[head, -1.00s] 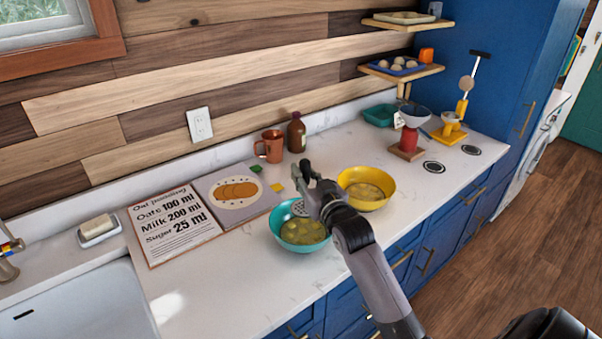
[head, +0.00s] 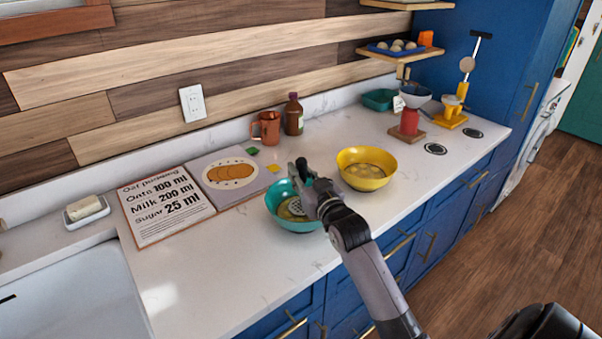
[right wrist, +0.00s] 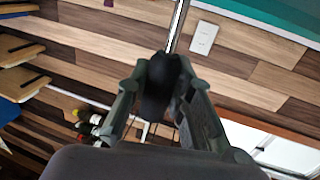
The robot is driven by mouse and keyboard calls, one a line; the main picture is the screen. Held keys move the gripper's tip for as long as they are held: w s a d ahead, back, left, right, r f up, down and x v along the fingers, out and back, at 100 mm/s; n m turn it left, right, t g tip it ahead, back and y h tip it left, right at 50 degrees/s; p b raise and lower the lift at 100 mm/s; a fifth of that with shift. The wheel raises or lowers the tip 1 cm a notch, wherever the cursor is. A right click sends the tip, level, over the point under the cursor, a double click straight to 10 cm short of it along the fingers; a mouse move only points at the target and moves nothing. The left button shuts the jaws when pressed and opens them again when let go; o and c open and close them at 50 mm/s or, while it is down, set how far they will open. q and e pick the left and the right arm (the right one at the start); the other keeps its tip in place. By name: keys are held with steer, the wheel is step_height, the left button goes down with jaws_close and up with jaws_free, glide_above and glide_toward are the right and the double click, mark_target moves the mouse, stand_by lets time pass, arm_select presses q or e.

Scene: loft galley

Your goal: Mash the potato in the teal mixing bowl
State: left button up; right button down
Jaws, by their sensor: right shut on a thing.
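The teal mixing bowl (head: 290,225) stands on the white counter near its front edge. Yellowish potato (head: 284,212) lies inside it, partly hidden by the masher. My right gripper (head: 306,181) is above the bowl's right side, shut on the masher's dark handle. The perforated masher head (head: 296,207) is down inside the bowl at the potato; I cannot tell how hard it presses. In the right wrist view the dark handle (right wrist: 160,88) sits between the fingers, with a metal shaft (right wrist: 176,25) beyond it. My left gripper is not in view.
A yellow bowl (head: 366,176) stands close to the right of the teal one. A recipe board (head: 165,205) lies to the left. A copper mug (head: 266,128) and brown bottle (head: 293,114) stand behind. The counter in front and left of the bowl is clear.

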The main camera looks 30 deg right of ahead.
steer(key=shift+f+b, duration=0.55)
steer(key=shift+f, duration=0.4)
steer(key=shift+p, duration=0.4)
steer(key=shift+f+b, duration=0.55)
steer(key=shift+f, duration=0.45)
stand_by(1.0)
steer(key=shift+r, duration=0.1)
